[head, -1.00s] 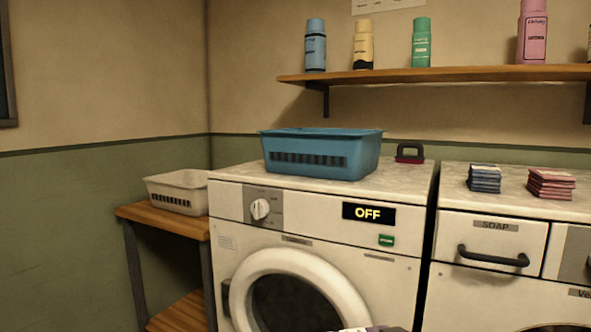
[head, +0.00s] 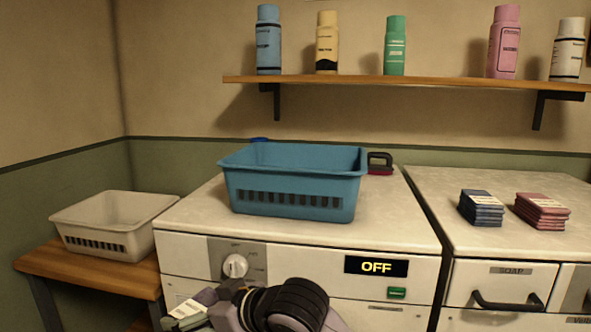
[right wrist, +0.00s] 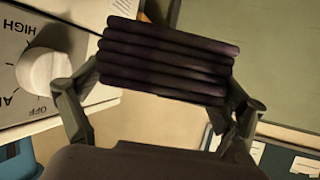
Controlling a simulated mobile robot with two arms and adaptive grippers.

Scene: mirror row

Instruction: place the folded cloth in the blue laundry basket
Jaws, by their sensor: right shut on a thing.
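The blue laundry basket (head: 290,180) stands upright on the pale top of the left washing machine. Its inside floor is hidden behind the front wall. My right gripper (right wrist: 160,85) is shut on a folded cloth (right wrist: 168,60), a dark purplish stack of several layers held between both fingers. In the head view my right gripper (head: 205,305) is low in front of this machine, near its dial, below and left of the basket. The cloth is hard to make out there. My left gripper is not in view.
A white basket (head: 105,222) stands on a wooden side table (head: 85,272) at left. A dark-handled red object (head: 380,165) is right of the blue basket. Blue (head: 481,208) and pink (head: 542,210) folded stacks lie on the right machine. A bottle shelf (head: 400,85) hangs above.

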